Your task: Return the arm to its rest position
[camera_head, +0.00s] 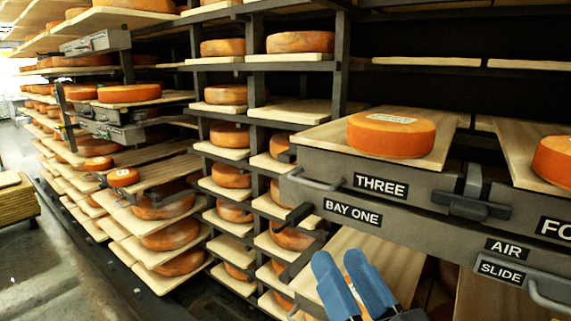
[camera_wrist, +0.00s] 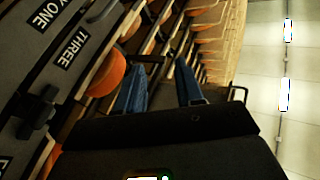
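My gripper (camera_head: 338,258) shows at the lower middle of the head view, its two blue fingers pointing up and slightly left. It is in front of the bay rack, just below the grey panel (camera_head: 420,192) labelled THREE and BAY ONE. In the wrist view the fingers of my gripper (camera_wrist: 161,66) stand apart with a gap between them, and I see nothing held. Most of my arm is out of view.
An orange cheese wheel (camera_head: 391,135) sits on a board above the THREE label. Another wheel (camera_head: 554,163) is at the right edge. Shelves of cheese wheels fill the left and middle. Dark floor (camera_head: 50,265) is open at lower left, beside stacked boards (camera_head: 18,212).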

